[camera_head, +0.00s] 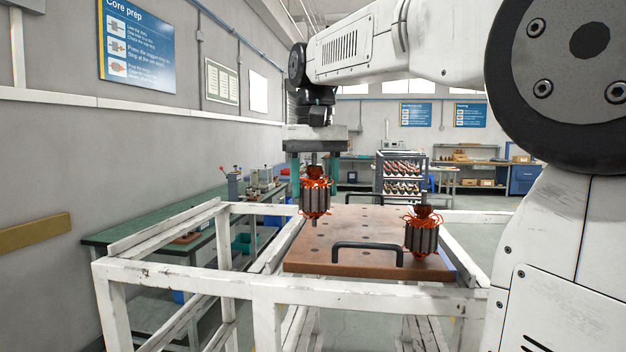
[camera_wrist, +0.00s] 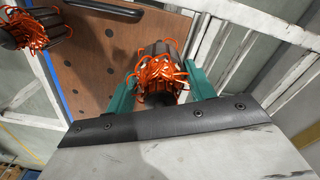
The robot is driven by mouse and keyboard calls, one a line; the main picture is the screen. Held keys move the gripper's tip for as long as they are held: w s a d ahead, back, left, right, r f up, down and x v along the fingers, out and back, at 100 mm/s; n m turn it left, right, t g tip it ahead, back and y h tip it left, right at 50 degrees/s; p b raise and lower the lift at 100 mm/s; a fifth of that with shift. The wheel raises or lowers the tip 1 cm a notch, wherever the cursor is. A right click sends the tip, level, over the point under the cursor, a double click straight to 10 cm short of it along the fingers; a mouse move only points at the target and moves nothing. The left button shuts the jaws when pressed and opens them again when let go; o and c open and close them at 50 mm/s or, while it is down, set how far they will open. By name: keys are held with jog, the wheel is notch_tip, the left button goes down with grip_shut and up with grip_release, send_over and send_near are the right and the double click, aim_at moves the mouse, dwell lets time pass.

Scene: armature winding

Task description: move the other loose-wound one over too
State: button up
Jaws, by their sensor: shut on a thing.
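My gripper (camera_head: 315,178) points down and is shut on an armature (camera_head: 316,200) with a dark ribbed core and loose orange wire loops. The held armature is upright over the left part of a brown board with holes (camera_head: 345,222). In the wrist view it sits between my green fingers, its wire end toward the camera (camera_wrist: 158,72). Its lower shaft end seems clear of the board, but the exact gap is hard to tell. Another armature with loose orange wire (camera_head: 422,236) stands upright at the board's right front; it also shows in the wrist view (camera_wrist: 28,34).
The board has black handles, the near one (camera_head: 368,249) between the two armatures. A white worn frame (camera_head: 190,272) surrounds the board. A green bench (camera_head: 140,236) stands at the left wall. Behind, a rack (camera_head: 402,172) holds rows of armatures. Several holes in the board are empty.

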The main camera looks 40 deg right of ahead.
aim_at(315, 218)
jog(key=shift+f, duration=1.95)
jog(key=shift+s+f, duration=0.1)
jog(key=shift+f, duration=1.15)
jog(key=o, duration=1.5)
jog(key=shift+c, duration=0.2)
jog(key=shift+r, duration=3.9)
jog(key=shift+r, duration=0.1)
notch_tip(315, 218, up, 8)
jog(key=shift+f, duration=0.2)
